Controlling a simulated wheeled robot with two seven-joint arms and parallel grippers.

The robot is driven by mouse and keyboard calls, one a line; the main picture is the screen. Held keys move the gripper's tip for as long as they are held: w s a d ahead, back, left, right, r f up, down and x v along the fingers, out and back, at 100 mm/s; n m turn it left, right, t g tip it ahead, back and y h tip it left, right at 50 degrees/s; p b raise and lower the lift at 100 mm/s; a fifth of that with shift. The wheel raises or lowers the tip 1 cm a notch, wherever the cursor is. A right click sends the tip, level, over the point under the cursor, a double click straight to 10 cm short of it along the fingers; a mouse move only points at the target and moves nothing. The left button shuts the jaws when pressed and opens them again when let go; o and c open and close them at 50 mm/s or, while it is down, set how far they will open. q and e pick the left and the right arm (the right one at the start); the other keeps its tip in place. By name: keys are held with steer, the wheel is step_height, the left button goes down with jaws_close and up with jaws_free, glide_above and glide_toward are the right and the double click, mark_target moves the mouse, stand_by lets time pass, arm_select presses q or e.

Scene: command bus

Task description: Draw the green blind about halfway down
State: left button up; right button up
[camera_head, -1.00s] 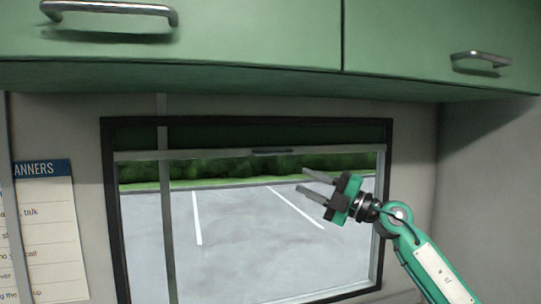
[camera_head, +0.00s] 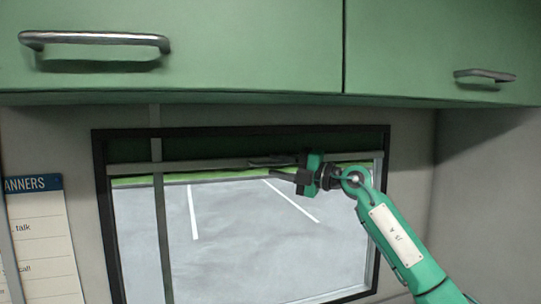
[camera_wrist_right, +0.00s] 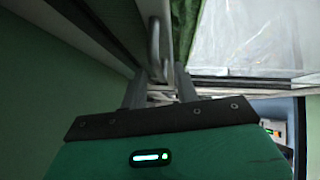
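The green blind (camera_head: 225,146) is a short dark green strip at the top of the window, with a grey bar (camera_head: 200,166) along its lower edge. The bar's handle is largely hidden behind my right gripper in the head view. My right gripper (camera_head: 268,168) is at the bar, right of the window's middle, with its fingers pointing left. In the right wrist view, the handle (camera_wrist_right: 154,45) stands between and beyond the two fingertips (camera_wrist_right: 160,82), which are apart. I cannot tell whether a finger touches it. My left gripper is not in view.
Green cabinets with metal handles (camera_head: 95,39) overhang the window closely. A dark frame (camera_head: 102,200) surrounds the glass, and a grey vertical post (camera_head: 161,230) crosses its left part. A paper planner (camera_head: 40,235) hangs at left.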

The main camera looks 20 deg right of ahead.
steer(key=shift+p+x, duration=0.35)
steer(key=shift+x, duration=1)
jaws_close()
step_height(320, 180, down, 27)
steer(key=b, duration=1)
steer(key=shift+r, duration=0.1)
jaws_free()
